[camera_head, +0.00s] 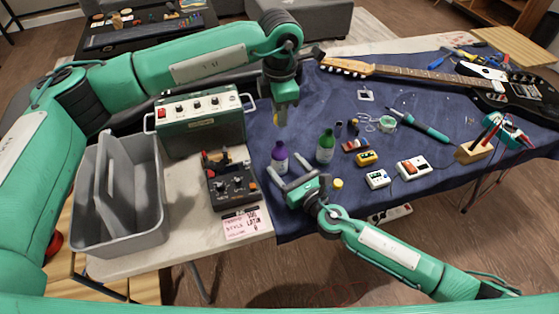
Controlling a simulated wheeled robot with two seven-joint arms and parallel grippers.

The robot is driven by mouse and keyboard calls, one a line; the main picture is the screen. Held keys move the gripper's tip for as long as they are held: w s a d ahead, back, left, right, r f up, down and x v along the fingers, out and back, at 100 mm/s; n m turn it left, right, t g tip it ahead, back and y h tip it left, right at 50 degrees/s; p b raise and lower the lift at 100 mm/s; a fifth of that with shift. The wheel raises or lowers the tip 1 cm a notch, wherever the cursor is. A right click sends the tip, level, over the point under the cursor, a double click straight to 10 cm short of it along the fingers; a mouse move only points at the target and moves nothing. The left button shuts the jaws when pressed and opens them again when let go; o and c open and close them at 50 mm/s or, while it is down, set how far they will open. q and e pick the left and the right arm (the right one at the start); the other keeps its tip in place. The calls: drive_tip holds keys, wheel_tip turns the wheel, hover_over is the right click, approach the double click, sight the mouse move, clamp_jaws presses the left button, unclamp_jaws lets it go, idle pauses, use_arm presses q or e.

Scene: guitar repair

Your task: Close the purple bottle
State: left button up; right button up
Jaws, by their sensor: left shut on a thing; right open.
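The purple bottle (279,158) stands upright on the dark blue cloth, near its left edge. My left gripper (281,119) is above the bottle, pointing down, and is shut on a small yellow piece (276,119), mostly hidden by the fingers. A gap shows between it and the bottle top. My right gripper (285,170) is open, low in front of the bottle, with its fingers spread toward the bottle's lower part. I cannot tell whether they touch it. A yellow cap (338,184) lies on the cloth, right of my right gripper.
A green bottle (325,147) stands close on the right. Small pedals (413,167) and a soldering iron (425,126) lie further right. An electric guitar (430,76) lies behind. A grey caddy (119,195), a green amplifier (199,120) and a black device (232,185) are on the left.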

sight(277, 155)
drive_tip(key=x, duration=0.5)
drive_tip(key=shift+w+a, duration=0.2)
drive_tip(key=shift+w, duration=0.05)
drive_tip(key=c, duration=1.5)
use_arm(q)
drive_tip(key=shift+f, duration=2.5)
use_arm(e)
drive_tip(key=shift+o, duration=0.2)
